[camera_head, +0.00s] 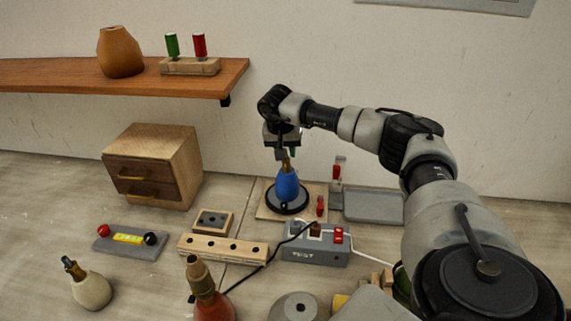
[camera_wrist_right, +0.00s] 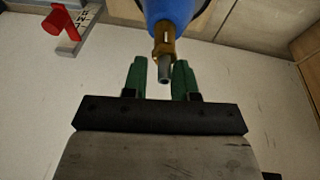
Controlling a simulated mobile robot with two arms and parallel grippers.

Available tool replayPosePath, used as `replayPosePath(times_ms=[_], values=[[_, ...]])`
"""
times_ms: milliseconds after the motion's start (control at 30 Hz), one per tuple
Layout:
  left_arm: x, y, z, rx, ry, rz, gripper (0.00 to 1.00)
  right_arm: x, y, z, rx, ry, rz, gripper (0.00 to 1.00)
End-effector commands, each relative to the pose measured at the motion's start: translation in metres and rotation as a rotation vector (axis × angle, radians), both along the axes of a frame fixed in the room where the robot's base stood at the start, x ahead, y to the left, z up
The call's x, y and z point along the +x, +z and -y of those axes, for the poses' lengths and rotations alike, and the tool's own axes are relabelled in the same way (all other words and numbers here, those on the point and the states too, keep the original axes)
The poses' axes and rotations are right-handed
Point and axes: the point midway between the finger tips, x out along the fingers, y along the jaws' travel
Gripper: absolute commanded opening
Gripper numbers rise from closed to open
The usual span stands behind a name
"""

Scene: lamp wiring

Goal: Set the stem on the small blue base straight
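The small blue base (camera_head: 288,184) stands on a round black disc on a wooden board near the wall. Its short brass stem (camera_head: 285,163) leans slightly left in the head view. In the right wrist view the blue body (camera_wrist_right: 170,12) is at the top, and the stem's metal tip (camera_wrist_right: 164,70) points toward my gripper. My right gripper (camera_head: 285,151) is above the base, pointing down. Its green fingers (camera_wrist_right: 160,78) are apart, with the stem tip between them and a gap visible on each side. I cannot tell how deep the stem sits between them. My left gripper is out of view.
Close to the base are a red-handled switch (camera_head: 337,169), a grey tray (camera_head: 374,205) and a grey test box (camera_head: 315,252) with cables. A wooden strip with holes (camera_head: 223,248), a cream base (camera_head: 91,290) and a red base (camera_head: 213,307) stand nearer. A shelf (camera_head: 130,79) overhangs left.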

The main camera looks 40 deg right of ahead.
Motion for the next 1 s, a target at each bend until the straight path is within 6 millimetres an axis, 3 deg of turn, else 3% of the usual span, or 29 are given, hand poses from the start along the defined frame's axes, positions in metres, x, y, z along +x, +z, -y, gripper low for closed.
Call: replayPosePath(times_ms=[1000], values=[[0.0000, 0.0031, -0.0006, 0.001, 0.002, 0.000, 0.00, -0.0058, 0.0008, 0.0049, 0.000, 0.000, 0.000, 0.28]])
